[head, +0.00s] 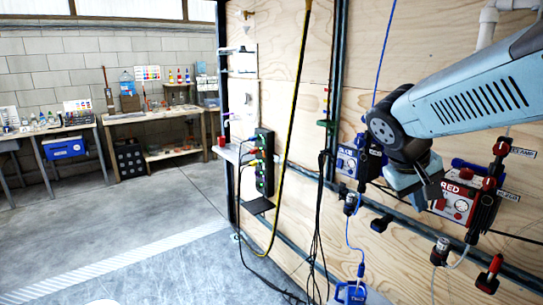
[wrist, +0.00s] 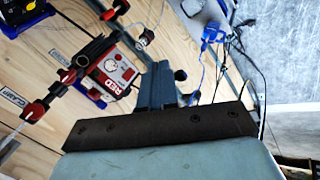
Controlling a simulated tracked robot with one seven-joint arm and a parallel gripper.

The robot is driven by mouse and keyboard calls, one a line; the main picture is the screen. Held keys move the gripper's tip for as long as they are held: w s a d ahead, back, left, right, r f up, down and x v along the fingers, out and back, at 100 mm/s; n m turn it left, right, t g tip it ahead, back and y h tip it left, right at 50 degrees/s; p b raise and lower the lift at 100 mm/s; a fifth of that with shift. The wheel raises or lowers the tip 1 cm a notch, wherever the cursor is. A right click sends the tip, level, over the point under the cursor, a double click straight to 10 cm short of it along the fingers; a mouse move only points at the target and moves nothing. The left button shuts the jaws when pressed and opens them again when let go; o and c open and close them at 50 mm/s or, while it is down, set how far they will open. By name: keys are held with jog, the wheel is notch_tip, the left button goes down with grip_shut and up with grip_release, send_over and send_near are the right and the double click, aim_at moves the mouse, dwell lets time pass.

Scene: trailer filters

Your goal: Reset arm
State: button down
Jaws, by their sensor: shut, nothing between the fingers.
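My arm reaches in from the upper right of the head view, bent at its dark wrist joint. My gripper (head: 432,192) hangs below that joint, in front of the plywood wall. It is just left of the red box (head: 458,203) marked RED and partly overlaps it in the picture. In the wrist view my gripper (wrist: 166,85) has its fingers together with nothing between them. The red box (wrist: 108,70) lies beyond them to the left. I cannot tell the exact gap between gripper and box.
A blue box (head: 360,162) is mounted on the wall left of my wrist. Hanging cables (head: 322,220) and a dark rail run along the wall. A blue item (head: 351,293) sits at the bottom edge. Workbenches (head: 155,115) stand far left; the concrete floor (head: 150,215) before them is clear.

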jog(key=s+a+r+m+t+y, duration=0.1)
jog(key=s+a+r+t+y, duration=0.1)
jog(key=s+a+y, duration=0.3)
jog(key=shift+s+a+t, duration=0.6)
jog(key=shift+s+a, duration=0.15)
jog(key=shift+s, duration=0.1)
dwell(0.4)
